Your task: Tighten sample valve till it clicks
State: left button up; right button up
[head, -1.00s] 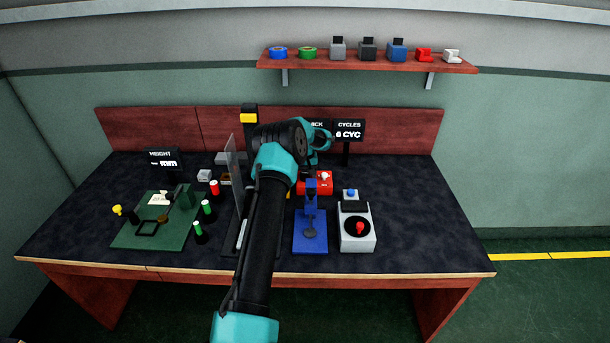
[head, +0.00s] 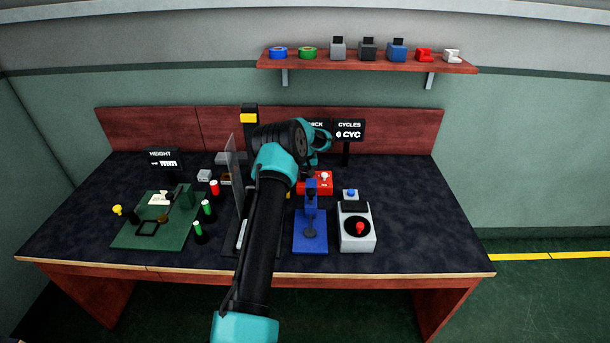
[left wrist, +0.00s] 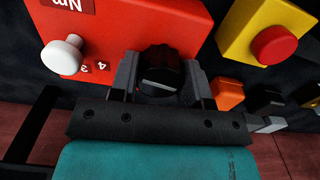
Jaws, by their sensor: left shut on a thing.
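A round black knob with a pale pointer line (left wrist: 158,72), which I take for the sample valve, sits on the front of a red box (left wrist: 130,25). The box shows "Nm", the digits 3 and 4, and a white knob (left wrist: 62,55). My left gripper (left wrist: 160,78) is shut on the black knob, one finger on each side. In the head view the red box (head: 322,188) stands behind the blue stand, and the black knob is hidden by my left wrist. My right gripper is not in view.
A yellow box with a red button (left wrist: 274,45) and an orange block (left wrist: 229,93) are close to the right of my left gripper. A blue stand (head: 310,242) and a grey unit with a red knob (head: 357,240) stand in front. A clear panel (head: 236,180) rises left of my arm.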

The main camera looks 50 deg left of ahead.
aim_at(305, 173)
pick_arm(q)
jog(key=shift+m, duration=1.9)
jog(key=o, duration=0.9)
jog(key=shift+o, duration=0.2)
jog(key=shift+r, duration=0.1)
notch_tip(305, 173, up, 17)
jog(key=shift+r, duration=0.15)
jog(key=shift+d, duration=0.1)
